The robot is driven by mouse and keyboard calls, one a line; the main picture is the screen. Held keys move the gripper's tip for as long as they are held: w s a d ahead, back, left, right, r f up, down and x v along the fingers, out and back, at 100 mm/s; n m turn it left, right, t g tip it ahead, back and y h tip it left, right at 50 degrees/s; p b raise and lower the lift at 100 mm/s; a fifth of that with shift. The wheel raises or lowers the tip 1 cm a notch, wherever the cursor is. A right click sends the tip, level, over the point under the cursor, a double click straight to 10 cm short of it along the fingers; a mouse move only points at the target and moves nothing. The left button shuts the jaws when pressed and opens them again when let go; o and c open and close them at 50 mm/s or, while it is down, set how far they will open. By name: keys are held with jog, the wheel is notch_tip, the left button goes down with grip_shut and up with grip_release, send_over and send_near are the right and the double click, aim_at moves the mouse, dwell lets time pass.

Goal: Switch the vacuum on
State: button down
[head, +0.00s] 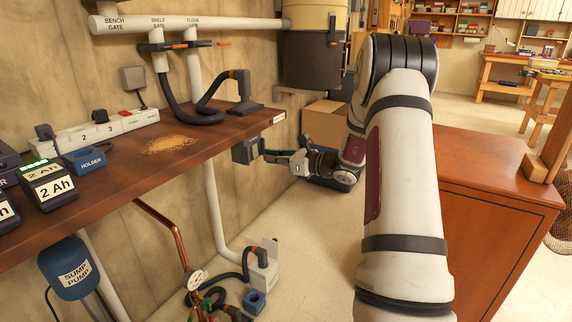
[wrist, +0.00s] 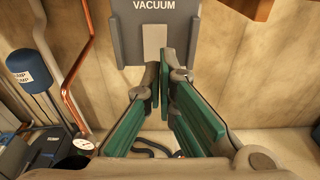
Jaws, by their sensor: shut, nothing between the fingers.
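A grey switch box marked VACUUM (wrist: 190,45) fills the top middle of the wrist view, with a pale flat paddle (wrist: 154,38) on its face. In the head view the grey box (head: 244,151) hangs at the right end of the bench, under its edge. My gripper (wrist: 160,78) is shut and empty, its fingertips at the paddle's lower end; I cannot tell whether they touch it. In the head view my gripper (head: 275,156) points left at the box, close to its face. The paddle is not clear in the head view.
The wooden bench (head: 110,185) carries a power strip (head: 108,129), a sawdust pile (head: 170,145) and a hose nozzle (head: 243,95). A dark drum (head: 312,60) stands behind. A copper pipe (wrist: 75,60) runs left of the box. A red-brown cabinet (head: 490,190) is at right.

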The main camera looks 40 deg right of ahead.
aim_at(255, 151)
jog(key=shift+b+x, duration=0.3)
jog(key=shift+x, duration=0.95)
